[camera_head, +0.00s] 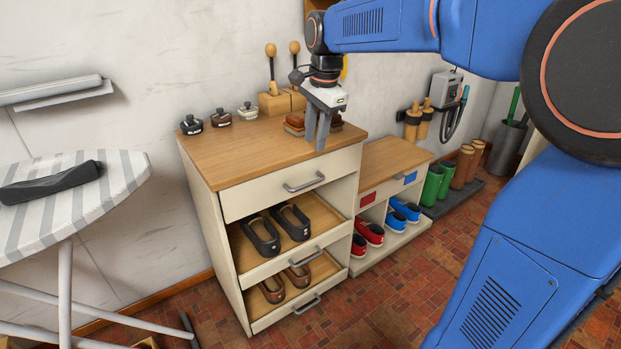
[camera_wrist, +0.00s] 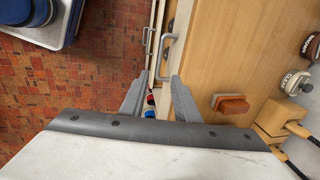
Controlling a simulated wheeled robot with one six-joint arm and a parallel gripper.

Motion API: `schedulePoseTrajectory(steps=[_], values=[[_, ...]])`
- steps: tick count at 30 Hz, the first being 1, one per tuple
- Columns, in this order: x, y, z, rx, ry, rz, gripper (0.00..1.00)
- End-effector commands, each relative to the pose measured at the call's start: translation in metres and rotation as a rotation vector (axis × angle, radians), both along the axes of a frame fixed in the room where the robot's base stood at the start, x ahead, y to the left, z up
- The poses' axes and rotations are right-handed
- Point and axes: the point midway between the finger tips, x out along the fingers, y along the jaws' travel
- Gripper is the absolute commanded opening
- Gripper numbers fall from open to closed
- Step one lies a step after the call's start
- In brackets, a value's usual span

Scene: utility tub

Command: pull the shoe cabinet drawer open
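The shoe cabinet (camera_head: 228,240) is cream with a wooden top (camera_head: 240,150). Its top drawer (camera_head: 245,199) looks shut and has a grey bar handle (camera_head: 304,183). Below are two low-fronted drawers, the middle one (camera_head: 285,263) holding black shoes (camera_head: 262,236) and the bottom one (camera_head: 270,318) brown shoes (camera_head: 272,290). I cannot tell how far they stand out. My gripper (camera_head: 316,145) points down near the cabinet top's front right edge, above and apart from the handle. Its fingers (camera_wrist: 155,80) are apart and empty.
Brushes (camera_head: 294,121), polish jars (camera_head: 221,117) and a wooden block with handled tools (camera_head: 273,102) stand on the top. A lower bench (camera_head: 392,158) with red and blue shoes adjoins at right. An ironing board (camera_head: 120,185) stands left. Floor (camera_head: 400,290) in front is clear.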

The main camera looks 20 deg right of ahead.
Motion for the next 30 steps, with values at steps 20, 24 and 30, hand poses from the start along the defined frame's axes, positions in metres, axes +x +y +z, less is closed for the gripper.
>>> schedulePoseTrajectory(steps=[20,24,30], values=[[0.020,0.007,-0.116,0.000,0.003,0.002,0.29],[0.023,0.008,-0.132,0.000,0.003,0.002,0.29],[0.024,0.008,-0.141,-0.001,0.001,0.002,0.29]])
